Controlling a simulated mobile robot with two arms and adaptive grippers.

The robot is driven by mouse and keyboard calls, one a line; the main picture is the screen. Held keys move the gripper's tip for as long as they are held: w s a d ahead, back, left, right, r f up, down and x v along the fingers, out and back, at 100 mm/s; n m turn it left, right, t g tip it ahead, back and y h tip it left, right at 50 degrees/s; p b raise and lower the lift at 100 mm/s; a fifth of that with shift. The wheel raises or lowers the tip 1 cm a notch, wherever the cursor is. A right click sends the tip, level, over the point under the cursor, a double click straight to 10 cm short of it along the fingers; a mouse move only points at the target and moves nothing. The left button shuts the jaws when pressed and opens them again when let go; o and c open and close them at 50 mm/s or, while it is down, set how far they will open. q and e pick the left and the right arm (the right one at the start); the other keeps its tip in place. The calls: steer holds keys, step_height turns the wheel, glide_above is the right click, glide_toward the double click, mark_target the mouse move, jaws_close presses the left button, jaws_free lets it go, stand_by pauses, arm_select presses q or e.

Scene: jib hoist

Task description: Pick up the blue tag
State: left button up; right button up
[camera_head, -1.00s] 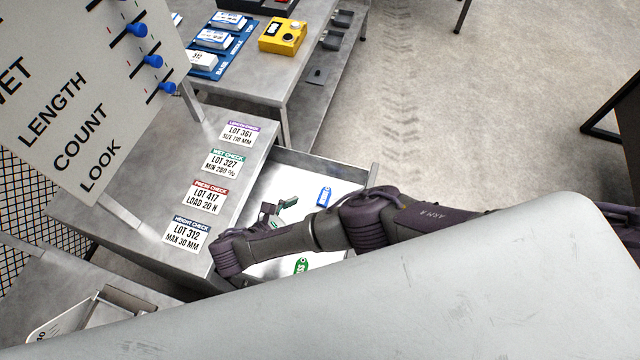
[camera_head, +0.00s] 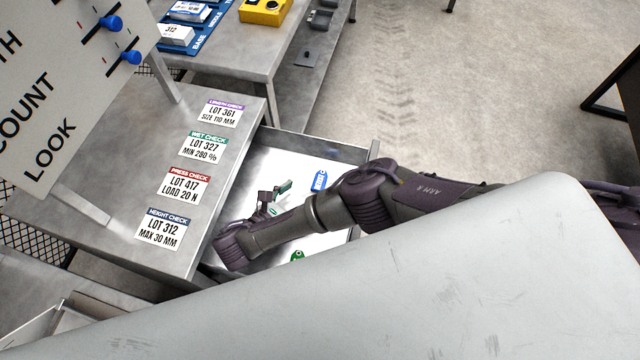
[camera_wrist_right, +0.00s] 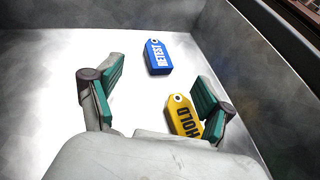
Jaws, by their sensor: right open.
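The blue tag (camera_head: 319,181) lies on the white floor of an open drawer (camera_head: 330,146). In the right wrist view the blue tag (camera_wrist_right: 158,58) reads RETEST and lies beyond the fingertips, roughly centred between them. My right gripper (camera_head: 274,195) is over the drawer, left of the blue tag in the head view. In the right wrist view my right gripper (camera_wrist_right: 160,82) is open, with green-padded fingers apart and nothing held. My left gripper is not in view.
A yellow HOLD tag (camera_wrist_right: 183,117) lies close to the right finger, partly hidden by my gripper. A green tag (camera_head: 297,256) shows below my arm. Drawer walls (camera_wrist_right: 275,50) surround the tags. A metal table (camera_head: 130,175) with several lot labels stands at left.

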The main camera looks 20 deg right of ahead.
mark_target(320, 180)
steer(key=shift+w+d+f+b, duration=0.3)
steer(key=shift+w+d+f, duration=0.05)
steer(key=shift+d, duration=0.2)
steer(key=b+x, duration=0.2)
steer(key=x, duration=0.1)
steer(key=shift+w+d+f+b, duration=0.1)
steer(key=shift+d+f+b, duration=0.1)
steer(key=shift+f+b, duration=0.15)
steer(key=shift+w+d+r+p, duration=0.15)
steer(key=shift+w+d+p, duration=0.2)
steer(key=shift+d+p, duration=0.15)
steer(key=shift+w+d+f, duration=0.2)
steer(key=shift+d+f, duration=0.05)
steer(key=shift+d, duration=0.1)
steer(key=shift+c, duration=1)
steer(key=c, duration=1.1)
